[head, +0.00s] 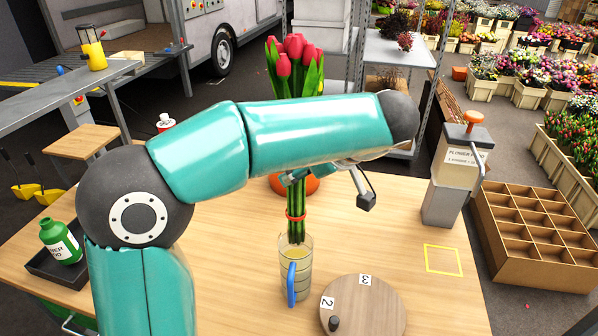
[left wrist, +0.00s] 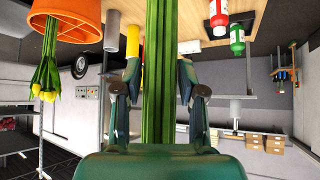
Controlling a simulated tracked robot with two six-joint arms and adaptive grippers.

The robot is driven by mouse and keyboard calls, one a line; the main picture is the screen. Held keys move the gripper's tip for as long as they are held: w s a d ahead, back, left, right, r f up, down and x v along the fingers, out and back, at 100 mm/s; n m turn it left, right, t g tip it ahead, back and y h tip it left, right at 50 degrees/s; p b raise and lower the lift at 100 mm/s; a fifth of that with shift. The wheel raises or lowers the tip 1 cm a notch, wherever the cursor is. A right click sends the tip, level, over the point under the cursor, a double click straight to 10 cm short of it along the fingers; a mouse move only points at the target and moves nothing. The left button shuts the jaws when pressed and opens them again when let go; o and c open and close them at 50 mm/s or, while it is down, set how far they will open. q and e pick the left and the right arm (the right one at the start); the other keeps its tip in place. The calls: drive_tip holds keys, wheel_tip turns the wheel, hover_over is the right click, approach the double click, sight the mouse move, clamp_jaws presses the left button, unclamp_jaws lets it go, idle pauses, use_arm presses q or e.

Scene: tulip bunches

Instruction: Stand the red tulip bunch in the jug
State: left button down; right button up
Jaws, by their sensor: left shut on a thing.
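The red tulip bunch (head: 284,67) stands nearly upright in the head view, with red heads above my teal arm and green stems tied by a red band below it. My left gripper (head: 296,177) is mostly hidden behind the forearm. The left wrist view shows its fingers (left wrist: 160,88) shut on the stems (left wrist: 159,40). The clear jug (head: 303,262), with a blue handle (head: 291,284), stands on the table directly under the bunch. The stem ends show at about the jug's rim; I cannot tell how far inside they are. My right gripper is not in view.
A round wooden board (head: 375,300) with number cards lies right of the jug. An orange pot (head: 308,184) stands behind the stems. A grey dispenser (head: 447,190) and a yellow square outline (head: 443,260) are at right. A green bottle (head: 60,241) sits in a dark tray at left.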

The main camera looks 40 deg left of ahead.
sight(302, 242)
use_arm(q)
drive_tip(key=shift+f+b, duration=8.9)
drive_tip(key=shift+f, duration=0.65)
drive_tip(key=shift+f+b, duration=0.35)
drive_tip(key=shift+b, duration=0.25)
drive_tip(key=c, duration=0.6)
unclamp_jaws()
drive_tip(key=shift+o, duration=0.3)
drive_tip(key=o, duration=0.5)
drive_tip(key=v, duration=0.6)
drive_tip(key=shift+d+r, duration=0.1)
drive_tip(key=shift+d, duration=0.05)
drive_tip(key=shift+o, duration=0.2)
drive_tip(key=shift+d+r, duration=0.35)
drive_tip(key=shift+r, duration=0.05)
